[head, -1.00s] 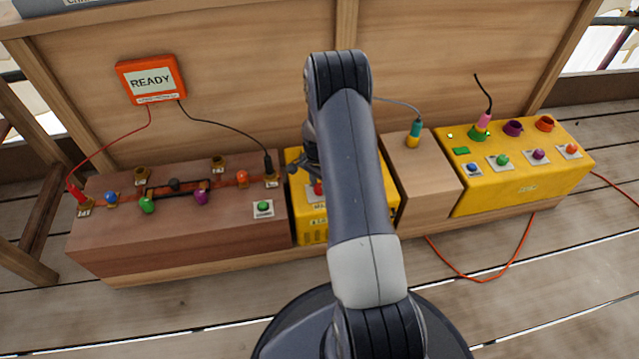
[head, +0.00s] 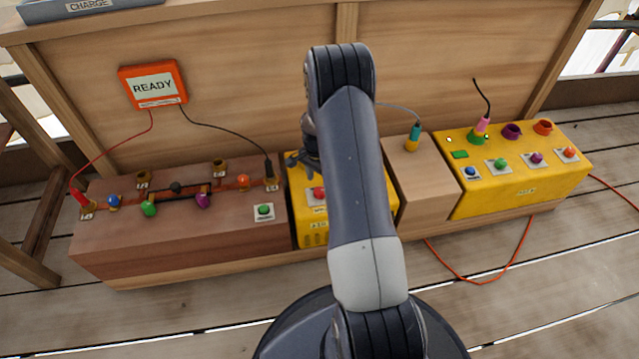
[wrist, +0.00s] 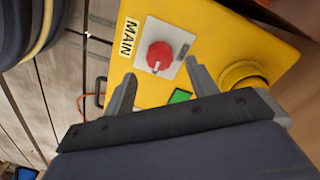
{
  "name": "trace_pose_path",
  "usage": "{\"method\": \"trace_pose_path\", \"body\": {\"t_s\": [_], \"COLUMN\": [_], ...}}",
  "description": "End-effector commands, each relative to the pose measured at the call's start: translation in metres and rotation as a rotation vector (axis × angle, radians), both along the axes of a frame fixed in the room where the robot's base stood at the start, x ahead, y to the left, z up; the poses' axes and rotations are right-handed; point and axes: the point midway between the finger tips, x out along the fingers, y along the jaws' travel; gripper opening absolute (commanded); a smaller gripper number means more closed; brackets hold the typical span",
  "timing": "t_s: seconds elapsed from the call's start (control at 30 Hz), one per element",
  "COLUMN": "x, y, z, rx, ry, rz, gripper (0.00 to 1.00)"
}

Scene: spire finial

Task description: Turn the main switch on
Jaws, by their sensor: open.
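The main switch is a red round knob (wrist: 160,57) on a pale square plate, beside a "MAIN" label (wrist: 127,37) on the yellow box (wrist: 225,45). The knob also shows in the head view (head: 319,193), just left of my arm. My gripper (wrist: 160,70) is open, with one finger toward each side of the knob in the wrist view. Nothing is between the fingers, and I cannot tell how far they are from the knob. In the head view my gripper (head: 300,161) is over the yellow box, partly hidden by my arm, which also covers much of that box.
A brown box (head: 180,255) with several coloured knobs and a green button (head: 264,210) stands left. A wooden block (head: 425,180) and a larger yellow box (head: 520,190) stand right. An orange "READY" display (head: 153,86) hangs on the panel. Cables run nearby.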

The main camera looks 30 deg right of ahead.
Motion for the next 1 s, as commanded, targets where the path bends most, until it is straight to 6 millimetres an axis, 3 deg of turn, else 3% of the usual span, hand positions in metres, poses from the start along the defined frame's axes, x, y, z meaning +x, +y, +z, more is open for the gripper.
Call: {"method": "trace_pose_path", "body": {"t_s": [0.03, 0.2, 0.4, 0.8, 1.0], "x": [0.001, 0.002, 0.003, 0.003, 0.002], "y": [0.000, 0.001, 0.001, 0.001, 0.001], "z": [0.017, 0.047, 0.065, 0.065, 0.046], "rx": [0.000, -0.001, 0.000, 0.000, 0.001], "ry": [-0.002, -0.001, 0.000, 0.000, 0.003], "rz": [0.000, 0.000, 0.000, 0.000, 0.000], "gripper": [0.55, 0.55, 0.55, 0.55, 0.55]}}
